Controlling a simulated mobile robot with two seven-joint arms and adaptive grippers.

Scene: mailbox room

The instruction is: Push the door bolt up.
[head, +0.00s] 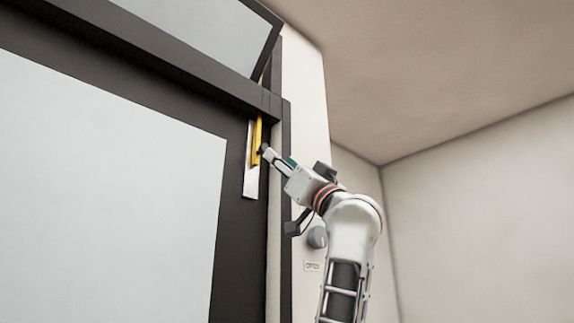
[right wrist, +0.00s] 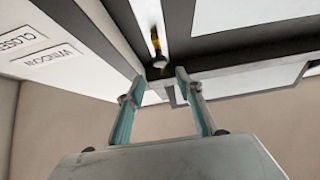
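The yellow door bolt (head: 257,135) stands upright on a pale plate (head: 251,182) near the top right corner of the dark door frame. My right gripper (head: 266,152) is at the bolt's lower part in the head view; I cannot tell whether it touches. In the right wrist view, my right gripper's fingers (right wrist: 167,74) are apart with an empty gap. The bolt's round knob (right wrist: 159,61) shows just beyond the fingertips, below the yellow rod (right wrist: 155,37). My left gripper is not in view.
The door has a large pale panel (head: 100,190) and a tilted window pane (head: 200,35) above it. A grey round knob (head: 317,237) and a small sign (head: 312,266) are on the wall beside my right arm. The corner at the right is clear.

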